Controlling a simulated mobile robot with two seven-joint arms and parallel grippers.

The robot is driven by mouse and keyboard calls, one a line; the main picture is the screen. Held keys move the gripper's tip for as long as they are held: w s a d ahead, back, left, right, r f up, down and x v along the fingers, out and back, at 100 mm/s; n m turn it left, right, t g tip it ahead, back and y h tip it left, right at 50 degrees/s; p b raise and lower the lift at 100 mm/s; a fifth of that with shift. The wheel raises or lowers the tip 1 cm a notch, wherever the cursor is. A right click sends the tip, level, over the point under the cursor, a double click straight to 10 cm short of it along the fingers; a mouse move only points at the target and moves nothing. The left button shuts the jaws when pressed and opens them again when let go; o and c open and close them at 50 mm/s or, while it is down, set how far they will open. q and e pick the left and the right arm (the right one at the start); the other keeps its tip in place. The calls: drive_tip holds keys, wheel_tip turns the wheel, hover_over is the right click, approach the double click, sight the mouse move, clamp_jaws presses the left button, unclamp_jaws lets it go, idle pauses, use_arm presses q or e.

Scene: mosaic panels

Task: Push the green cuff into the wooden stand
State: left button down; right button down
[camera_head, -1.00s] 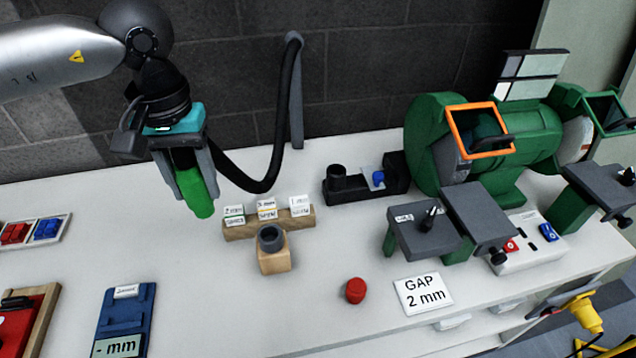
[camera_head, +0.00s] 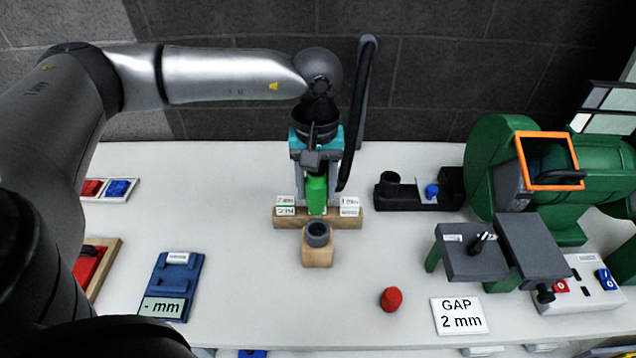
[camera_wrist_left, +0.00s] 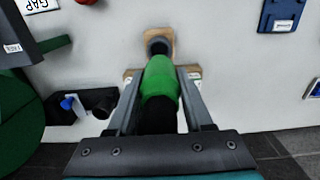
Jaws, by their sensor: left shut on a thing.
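My left gripper (camera_head: 317,192) is shut on the green cuff (camera_head: 317,188), which hangs upright between its fingers. The cuff also shows in the wrist view (camera_wrist_left: 161,80). A long wooden stand (camera_head: 345,218) with small labelled cards lies at the cuff's lower end, and the gripper and cuff hide its middle. A small wooden block (camera_head: 317,252) with a grey round socket (camera_head: 317,234) stands just in front of it. I cannot tell whether the cuff touches the wooden stand. My right gripper is not in view.
A green bench grinder (camera_head: 500,150) with grey rests stands at the right. A blue gauge (camera_head: 171,287) lies left. The table between is clear.

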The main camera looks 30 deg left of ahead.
sight(317, 205)
use_arm(q)
drive_tip(key=shift+d, duration=0.1)
drive_tip(key=shift+f+b, duration=0.2)
drive_tip(key=shift+b, duration=0.1)
drive_tip(key=shift+f+b, duration=1.85)
drive_tip(key=shift+f, duration=0.3)
drive_tip(key=shift+b, duration=0.3)
drive_tip(key=shift+f, duration=0.15)
drive_tip(key=shift+f+b, duration=0.35)
drive_tip(key=shift+b, duration=0.05)
drive_tip(key=shift+f+b, duration=1.3)
drive_tip(key=shift+f, duration=0.2)
